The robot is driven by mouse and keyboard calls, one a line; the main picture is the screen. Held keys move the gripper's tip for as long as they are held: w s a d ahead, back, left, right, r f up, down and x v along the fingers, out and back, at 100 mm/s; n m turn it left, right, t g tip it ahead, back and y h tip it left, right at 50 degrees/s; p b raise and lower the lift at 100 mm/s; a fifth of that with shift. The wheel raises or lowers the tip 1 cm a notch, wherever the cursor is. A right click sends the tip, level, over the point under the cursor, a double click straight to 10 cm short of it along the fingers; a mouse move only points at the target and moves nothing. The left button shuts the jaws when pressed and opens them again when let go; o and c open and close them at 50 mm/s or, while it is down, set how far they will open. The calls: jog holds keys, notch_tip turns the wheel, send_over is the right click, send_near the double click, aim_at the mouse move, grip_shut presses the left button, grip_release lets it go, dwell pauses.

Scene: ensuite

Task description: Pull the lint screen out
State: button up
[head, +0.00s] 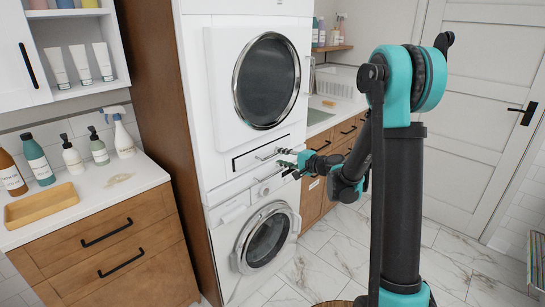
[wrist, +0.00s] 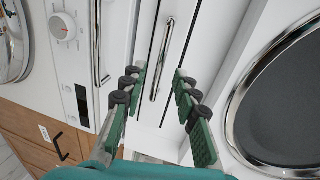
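The lint screen's front appears to be the narrow white panel with dark gaps along its sides, below the upper machine's round door. A chrome bar handle (wrist: 162,58) is on this panel in the wrist view. The panel (head: 245,160) also shows in the head view. My gripper (head: 282,158) is in front of the panel's right part. In the wrist view my gripper (wrist: 160,76) is open and empty, with its fingers on either side of the handle. I cannot tell whether they touch it. The screen behind the panel is hidden.
The upper machine's round door (head: 267,81) is shut. Below are a control panel with a knob (wrist: 63,27), a second chrome handle (wrist: 97,45) and the lower round door (head: 266,241). A wooden cabinet (head: 110,245) stands left. Marble floor (head: 335,255) lies clear to the right.

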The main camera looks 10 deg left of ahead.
aim_at(273, 155)
jog(key=shift+x, duration=2.7)
jog(key=shift+c, duration=0.5)
grip_shut()
